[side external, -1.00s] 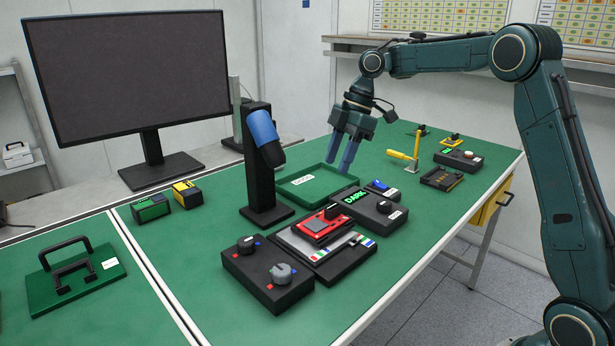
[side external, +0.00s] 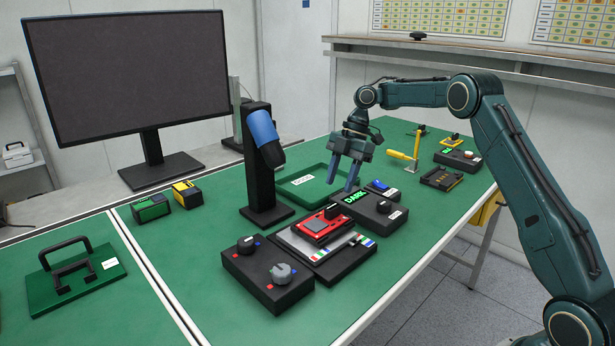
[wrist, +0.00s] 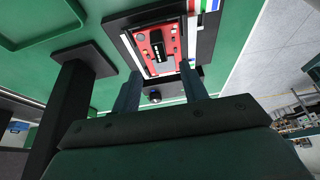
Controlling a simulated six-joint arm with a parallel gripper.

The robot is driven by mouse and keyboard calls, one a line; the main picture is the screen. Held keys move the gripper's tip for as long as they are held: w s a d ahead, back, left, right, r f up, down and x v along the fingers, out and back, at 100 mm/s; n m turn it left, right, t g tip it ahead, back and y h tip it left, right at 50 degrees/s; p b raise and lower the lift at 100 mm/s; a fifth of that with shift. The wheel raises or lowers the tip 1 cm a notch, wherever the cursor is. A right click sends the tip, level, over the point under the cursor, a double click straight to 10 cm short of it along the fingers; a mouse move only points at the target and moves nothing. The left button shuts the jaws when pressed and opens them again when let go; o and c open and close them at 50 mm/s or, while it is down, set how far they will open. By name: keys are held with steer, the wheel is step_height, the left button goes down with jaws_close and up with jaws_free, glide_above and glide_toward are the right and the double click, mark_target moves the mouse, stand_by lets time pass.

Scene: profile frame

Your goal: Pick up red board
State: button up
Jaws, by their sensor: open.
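The red board (side external: 324,224) lies on a grey plate of a black fixture (side external: 345,262) on the green bench, with a dark component on its top. In the wrist view the red board (wrist: 160,48) shows beyond my fingertips. My gripper (side external: 344,178) is open and empty, with blue fingers pointing down. It is above the bench, behind the red board and apart from it, near the green tray. In the wrist view both fingers of my gripper (wrist: 160,85) stand apart with nothing between them.
A black stand with a blue tube (side external: 262,165) rises left of the red board. A control box with knobs (side external: 267,272) is in front; a box with a "DARK" display (side external: 370,212) is behind right. The green tray (side external: 310,186) looks empty. A large monitor (side external: 130,75) stands at left.

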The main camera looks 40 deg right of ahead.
mark_target(332, 207)
steer(key=shift+a+f, duration=0.3)
steer(key=shift+f, duration=0.3)
steer(key=shift+f, duration=0.2)
steer(key=shift+x, duration=2.65)
jaws_close()
